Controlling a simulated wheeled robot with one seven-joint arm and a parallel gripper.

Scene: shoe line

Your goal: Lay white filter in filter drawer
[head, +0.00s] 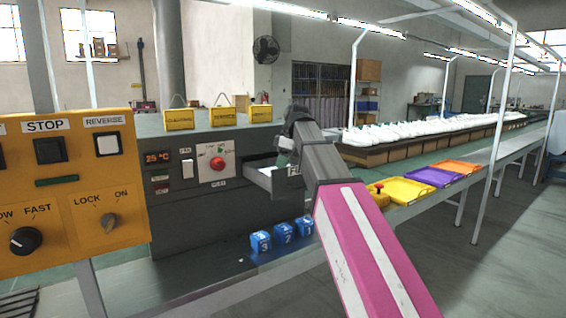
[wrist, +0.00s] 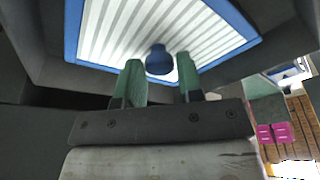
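The white filter (wrist: 105,28) is a pleated panel with a blue frame and a blue knob. In the wrist view it lies between the dark walls of the filter drawer (wrist: 45,65). I cannot tell if it rests on the drawer floor. In the head view the drawer (head: 272,184) is pulled out from the grey machine, with a little white showing inside.
Blue numbered blocks (head: 284,236) stand on the ledge below the drawer. Yellow (head: 402,190), purple and orange trays lie to the right, beside a red button on a yellow box (head: 379,195). Yellow signs (head: 180,119) stand on the machine top. A yellow control panel (head: 75,190) is at left.

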